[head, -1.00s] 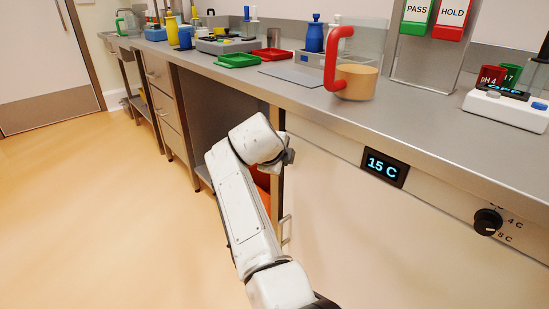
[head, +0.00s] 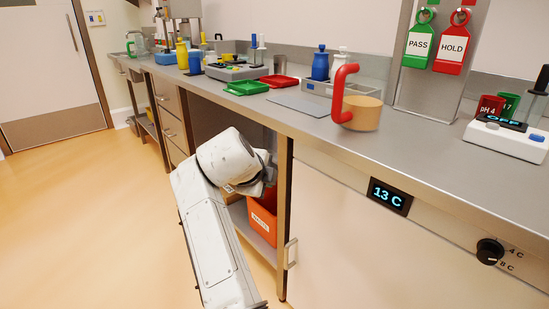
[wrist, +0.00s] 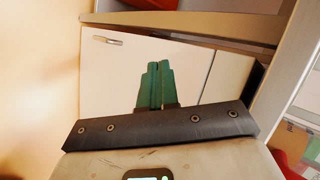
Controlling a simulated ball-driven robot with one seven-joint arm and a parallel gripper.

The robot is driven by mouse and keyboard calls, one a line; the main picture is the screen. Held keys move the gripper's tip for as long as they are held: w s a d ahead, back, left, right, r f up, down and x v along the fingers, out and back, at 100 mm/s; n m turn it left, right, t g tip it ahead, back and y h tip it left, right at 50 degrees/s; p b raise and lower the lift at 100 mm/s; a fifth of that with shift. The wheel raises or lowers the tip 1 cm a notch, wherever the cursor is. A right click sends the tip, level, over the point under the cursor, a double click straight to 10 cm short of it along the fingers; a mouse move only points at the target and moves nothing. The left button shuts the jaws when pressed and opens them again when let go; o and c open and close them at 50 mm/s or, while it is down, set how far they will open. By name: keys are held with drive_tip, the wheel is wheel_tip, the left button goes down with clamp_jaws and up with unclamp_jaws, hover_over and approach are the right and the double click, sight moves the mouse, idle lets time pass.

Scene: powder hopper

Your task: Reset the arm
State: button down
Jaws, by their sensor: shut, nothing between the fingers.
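My gripper shows in the wrist view as two green fingers (wrist: 154,86) pressed together on a dark mounting bar, with nothing between them. Behind the fingers are white door fronts with a small metal handle. In the head view my white arm rises from the bottom and bends beside the open bay under the counter. The gripper's fingers are hidden there behind my arm's last links.
The steel counter (head: 290,118) runs along the right. An orange bin (head: 262,216) sits on the shelf under it. The floor at left is clear.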

drive_tip(key=s+d+f+n+g, duration=0.1)
drive_tip(key=s+d+f+n, duration=0.1)
drive_tip(key=s+d+f, duration=0.35)
drive_tip(key=s+d+f+n+g, duration=0.1)
drive_tip(key=s+d+f+n, duration=0.2)
drive_tip(key=d+f, duration=0.6)
drive_tip(key=s+d+f+n+g, duration=0.1)
drive_tip(key=s+d+f+n, duration=0.1)
drive_tip(key=s+d+f, duration=0.35)
drive_tip(key=s+d+f+n+g, duration=0.1)
drive_tip(key=s+d+f+n, duration=0.25)
drive_tip(key=s, duration=0.25)
drive_tip(key=s+d+f+n+g+y, duration=0.1)
drive_tip(key=s+d+f+n, duration=0.2)
drive_tip(key=s, duration=0.4)
drive_tip(key=s+d+f+n+g, duration=0.1)
drive_tip(key=s+d+f, duration=0.2)
drive_tip(key=s+d, duration=0.25)
drive_tip(key=s+n+g+y, duration=0.2)
drive_tip(key=s+n, duration=0.4)
drive_tip(key=s, duration=1.2)
wheel_tip(320, 180, up, 26)
drive_tip(key=w+p, duration=0.1)
drive_tip(key=p, duration=2.4)
drive_tip(key=shift+f+p, duration=0.25)
drive_tip(key=shift+p, duration=0.1)
